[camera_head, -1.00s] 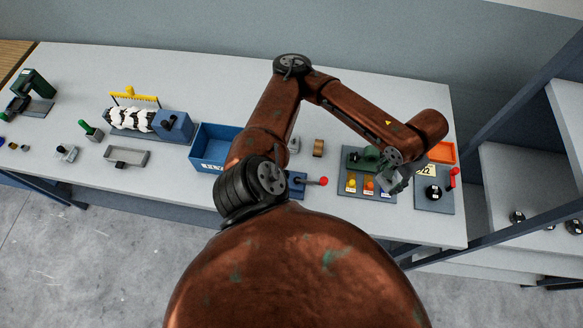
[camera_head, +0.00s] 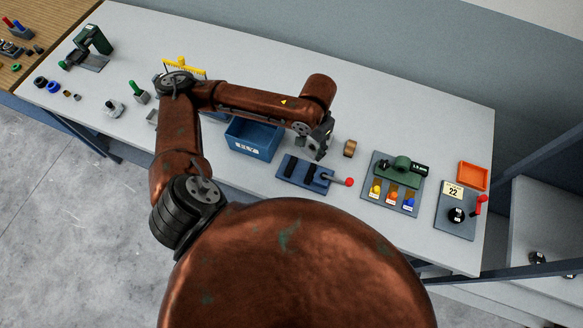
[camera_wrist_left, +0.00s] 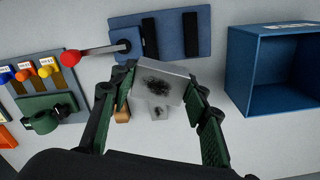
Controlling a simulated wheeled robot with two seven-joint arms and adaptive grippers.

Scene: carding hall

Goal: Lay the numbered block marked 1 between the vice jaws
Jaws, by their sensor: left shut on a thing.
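My left gripper (camera_head: 319,148) is shut on a grey block (camera_wrist_left: 160,82) with a dark scrawled mark that I cannot read as a number. In the left wrist view the block sits between the two fingertips (camera_wrist_left: 157,88). The blue vice (camera_head: 291,173) lies on the table just in front of the gripper, with two dark jaw bars and a red-knobbed handle (camera_head: 349,182). The vice also shows in the left wrist view (camera_wrist_left: 158,38), with the held block apart from its jaws. My right gripper is out of view.
A blue bin (camera_head: 250,140) stands left of the vice. A brown cylinder (camera_head: 349,148) stands to its right. Further right are a panel with a green device and coloured knobs (camera_head: 393,183), a lever panel (camera_head: 456,222) and an orange tray (camera_head: 472,176).

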